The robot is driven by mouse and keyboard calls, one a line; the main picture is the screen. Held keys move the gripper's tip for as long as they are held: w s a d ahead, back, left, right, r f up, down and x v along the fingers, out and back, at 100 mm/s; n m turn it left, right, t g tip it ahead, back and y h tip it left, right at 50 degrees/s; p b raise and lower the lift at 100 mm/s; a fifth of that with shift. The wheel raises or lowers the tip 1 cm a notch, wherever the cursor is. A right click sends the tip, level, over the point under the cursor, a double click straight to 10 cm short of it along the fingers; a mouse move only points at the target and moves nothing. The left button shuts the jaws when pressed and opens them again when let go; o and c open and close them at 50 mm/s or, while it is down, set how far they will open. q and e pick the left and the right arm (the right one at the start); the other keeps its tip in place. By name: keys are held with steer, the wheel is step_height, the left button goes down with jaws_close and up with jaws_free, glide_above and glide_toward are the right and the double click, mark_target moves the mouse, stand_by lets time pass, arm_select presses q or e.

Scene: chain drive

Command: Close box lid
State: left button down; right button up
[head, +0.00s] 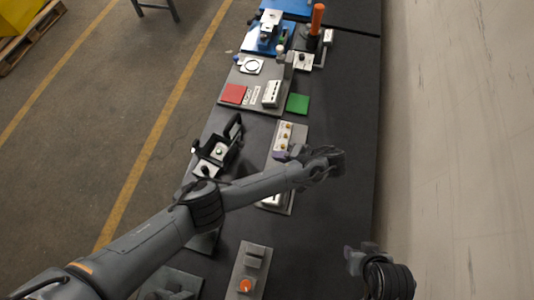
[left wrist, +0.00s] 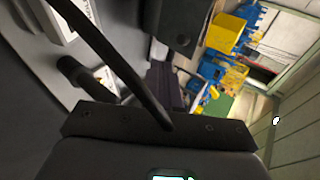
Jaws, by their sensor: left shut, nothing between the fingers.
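A small black box (head: 212,160) stands near the left edge of the dark table, left of my left gripper, with a white face inside. Its black lid part (head: 235,127) stands raised at its upper right; the exact hinge angle is hard to tell.
The grey panel (head: 287,133) lies right of the box. Beyond are a grey board with a red square (head: 233,93) and a green square (head: 298,103). A plate with an orange knob (head: 245,285) lies in front.

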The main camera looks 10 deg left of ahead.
arm_select(q)
steer(key=a+r+b+x, duration=0.1)
steer(key=r+b+x, duration=0.1)
steer(key=x, duration=0.9)
steer(key=shift+w+a+b, duration=0.15)
steer(key=shift+a+b, duration=0.45)
steer(key=shift+b, duration=0.25)
steer(key=shift+f, duration=0.1)
